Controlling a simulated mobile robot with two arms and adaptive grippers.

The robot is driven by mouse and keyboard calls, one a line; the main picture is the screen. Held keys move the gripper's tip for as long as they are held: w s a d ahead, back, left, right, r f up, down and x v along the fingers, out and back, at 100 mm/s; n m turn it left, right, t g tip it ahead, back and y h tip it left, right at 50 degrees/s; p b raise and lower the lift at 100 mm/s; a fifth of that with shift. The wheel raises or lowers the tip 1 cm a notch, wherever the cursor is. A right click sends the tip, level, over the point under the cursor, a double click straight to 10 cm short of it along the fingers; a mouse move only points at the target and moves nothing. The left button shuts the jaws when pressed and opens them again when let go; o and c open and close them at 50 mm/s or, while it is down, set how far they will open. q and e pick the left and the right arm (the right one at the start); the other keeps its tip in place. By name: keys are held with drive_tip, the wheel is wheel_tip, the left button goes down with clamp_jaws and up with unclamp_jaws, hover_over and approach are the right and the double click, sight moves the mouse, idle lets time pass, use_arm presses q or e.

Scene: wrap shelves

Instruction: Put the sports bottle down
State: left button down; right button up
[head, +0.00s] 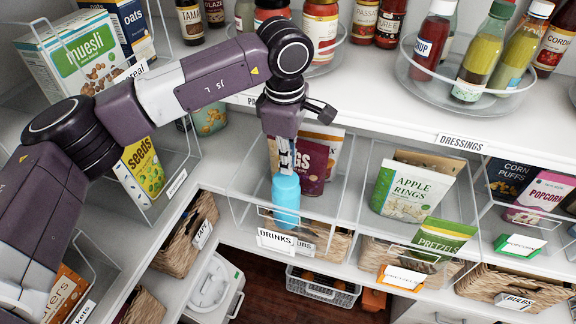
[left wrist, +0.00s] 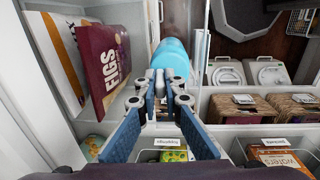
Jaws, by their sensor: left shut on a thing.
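The sports bottle (head: 286,198) is light blue. In the head view it hangs below my left gripper (head: 287,158), in front of snack bags, at the clear bin (head: 245,212) with the DRINKS label (head: 276,239). My left gripper is shut on the bottle's upper end. In the left wrist view the bottle (left wrist: 173,57) shows just beyond the closed fingertips (left wrist: 162,88). I cannot tell whether its base touches the bin floor. My right gripper is not in view.
A purple figs bag (left wrist: 103,62) stands beside the bottle. Clear bins to the right hold an apple rings bag (head: 411,190) and a pretzels bag (head: 443,237). The upper shelf (head: 375,95) carries jars and bottles on turntables. Wicker baskets (head: 185,240) sit lower left.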

use_arm(q)
wheel_tip(320, 180, down, 3)
drive_tip(key=shift+r+p, duration=0.1)
drive_tip(key=shift+p, duration=0.2)
drive_tip(key=c, duration=2.1)
unclamp_jaws()
drive_tip(key=shift+r, duration=0.4)
drive_tip(key=r+b, duration=0.1)
drive_tip(key=r, duration=0.2)
drive_tip(key=r+b, duration=0.1)
drive_tip(key=r, duration=0.3)
drive_tip(key=s+r+b, duration=0.1)
drive_tip(key=r, duration=0.3)
drive_tip(key=shift+a+r, duration=0.15)
drive_tip(key=shift+a, duration=0.05)
